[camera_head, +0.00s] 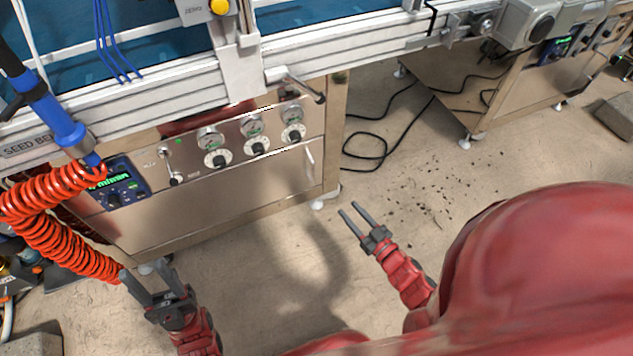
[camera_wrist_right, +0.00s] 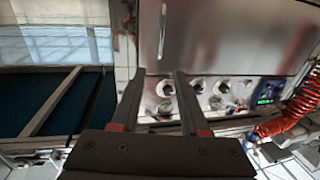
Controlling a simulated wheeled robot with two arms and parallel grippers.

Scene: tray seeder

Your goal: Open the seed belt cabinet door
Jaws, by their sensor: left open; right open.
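The seed belt cabinet has a flat metal door (camera_head: 220,197) below a panel of gauges and knobs. The door looks shut, with a slim upright handle (camera_head: 309,160) near its right edge. My right gripper (camera_head: 350,210) is open and empty, right of the cabinet's lower right corner and apart from the handle. In the right wrist view, the door (camera_wrist_right: 235,35) and handle (camera_wrist_right: 163,32) lie beyond the open fingers (camera_wrist_right: 158,75). My left gripper (camera_head: 145,272) is open and empty near the cabinet's lower left, by the orange coiled hose.
The orange coiled hose (camera_head: 62,245) hangs at the left, before the cabinet's left side. A lever (camera_head: 297,84) juts out above the panel from the white conveyor rail (camera_head: 130,112). A black cable (camera_head: 372,150) lies on the floor at right. Floor before the door is clear.

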